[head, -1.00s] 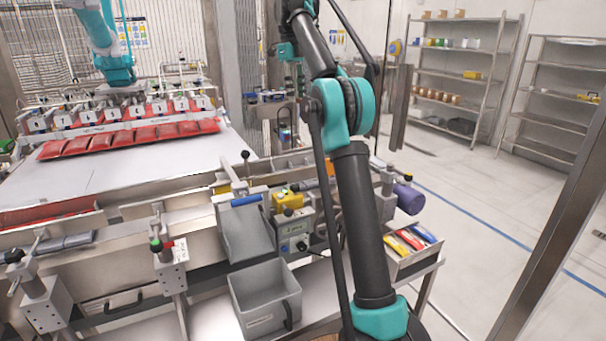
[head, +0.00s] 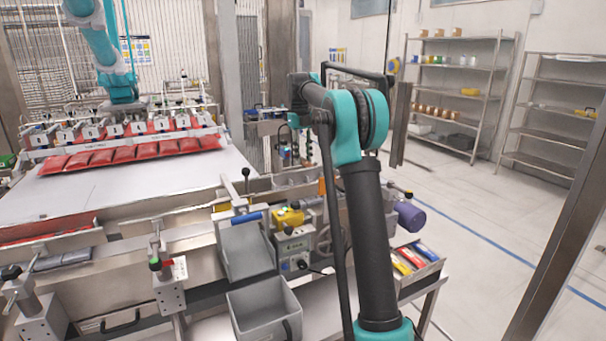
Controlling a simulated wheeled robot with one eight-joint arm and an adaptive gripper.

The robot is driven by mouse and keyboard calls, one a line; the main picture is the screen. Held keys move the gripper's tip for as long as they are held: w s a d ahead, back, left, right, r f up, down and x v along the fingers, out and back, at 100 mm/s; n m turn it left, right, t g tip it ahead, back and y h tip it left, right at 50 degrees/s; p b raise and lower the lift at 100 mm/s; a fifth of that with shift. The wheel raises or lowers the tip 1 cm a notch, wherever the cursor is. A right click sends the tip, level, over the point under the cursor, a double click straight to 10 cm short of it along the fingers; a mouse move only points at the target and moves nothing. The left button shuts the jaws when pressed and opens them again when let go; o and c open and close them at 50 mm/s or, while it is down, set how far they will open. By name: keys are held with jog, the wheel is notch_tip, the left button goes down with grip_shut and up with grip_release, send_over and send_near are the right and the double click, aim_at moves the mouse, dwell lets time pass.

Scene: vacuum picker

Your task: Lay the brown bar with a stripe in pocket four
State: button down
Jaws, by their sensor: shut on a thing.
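I cannot make out a brown bar with a stripe in the head view. No pocket marked four can be read at this size. A row of red packs or pockets (head: 130,152) lies across the white surface at the back left, below a row of numbered picker heads. My black and teal arm rises in the foreground and bends over at its elbow. My gripper and whatever is in it cannot be made out; the far end of the arm is small and partly hidden behind its own links.
Two grey bins, an upper one (head: 246,248) and a lower one (head: 266,312), stand at the front of the machine. A tray with red, yellow and blue items (head: 418,262) and a purple cylinder (head: 410,216) are right of my arm. Open floor (head: 490,240) lies further right.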

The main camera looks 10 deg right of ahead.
aim_at(302, 158)
jog(key=shift+f, duration=3.4)
jog(key=shift+f, duration=0.4)
jog(key=shift+f, duration=0.2)
jog(key=c, duration=1.2)
grip_release()
jog(key=shift+r, duration=0.15)
jog(key=r, duration=0.4)
jog(key=w+r, duration=0.1)
jog(key=r, duration=0.7)
jog(key=shift+w+a+r, duration=0.3)
jog(key=shift+r, duration=0.1)
jog(key=shift+d, duration=0.15)
